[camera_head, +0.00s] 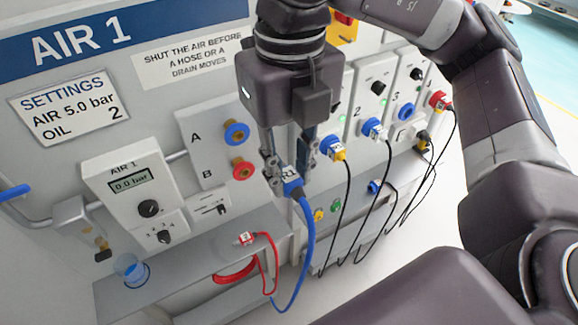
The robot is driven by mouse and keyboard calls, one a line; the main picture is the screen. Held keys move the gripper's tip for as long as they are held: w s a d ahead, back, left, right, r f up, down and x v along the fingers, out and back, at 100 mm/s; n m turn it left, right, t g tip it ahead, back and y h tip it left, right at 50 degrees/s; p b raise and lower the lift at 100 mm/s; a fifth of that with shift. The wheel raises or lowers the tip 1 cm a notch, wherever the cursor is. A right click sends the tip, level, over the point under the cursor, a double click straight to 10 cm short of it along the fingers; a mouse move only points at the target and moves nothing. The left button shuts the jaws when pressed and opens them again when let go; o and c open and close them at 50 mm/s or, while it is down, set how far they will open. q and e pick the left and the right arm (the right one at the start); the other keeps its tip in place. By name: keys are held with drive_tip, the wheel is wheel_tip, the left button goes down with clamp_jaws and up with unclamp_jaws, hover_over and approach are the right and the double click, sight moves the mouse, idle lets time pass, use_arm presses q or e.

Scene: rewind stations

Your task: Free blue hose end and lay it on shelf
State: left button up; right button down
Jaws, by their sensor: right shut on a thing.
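My right gripper (290,170) points down in front of the AIR 1 panel and is shut on the blue hose end (292,186), which carries a white label. The blue hose (308,235) hangs from it in a curve down past the shelf's front. The hose end is apart from the blue-ringed port A (237,134), which looks empty. The shelf (190,268) is the grey ledge below the panel, lower left of the gripper. My left gripper is not in view.
A red hose end (246,239) lies on the shelf, its hose looping over the front. A blue-rimmed cup (130,270) is at the shelf's left. Red-ringed port B (242,168) looks empty. The AIR 1 display (131,181) reads 0.0 bar. Black cables (345,215) hang at right.

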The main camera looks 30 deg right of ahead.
sight(294, 202)
drive_tip(key=shift+s+d+b, duration=0.1)
drive_tip(key=shift+s+b, duration=0.35)
drive_tip(key=shift+s, duration=2.5)
drive_tip(key=w+f+n, duration=0.1)
drive_tip(key=n, duration=0.3)
drive_tip(key=w+f+n, duration=0.1)
drive_tip(key=f+n, duration=0.1)
drive_tip(key=n, duration=0.1)
drive_tip(key=w+f+n, duration=0.2)
drive_tip(key=n, duration=0.2)
drive_tip(key=shift+w+n, duration=0.1)
drive_tip(key=shift+n, duration=0.2)
drive_tip(key=w+d+f+n, duration=0.1)
drive_tip(key=f+n, duration=0.5)
drive_tip(key=n, duration=0.6)
drive_tip(key=w+d+f+n, duration=0.2)
drive_tip(key=w+f+n, duration=0.2)
drive_tip(key=n, duration=0.8)
drive_tip(key=shift+w+d+f, duration=0.15)
drive_tip(key=shift+w+f, duration=0.15)
drive_tip(key=shift+f, duration=1)
drive_tip(key=shift+r, duration=0.1)
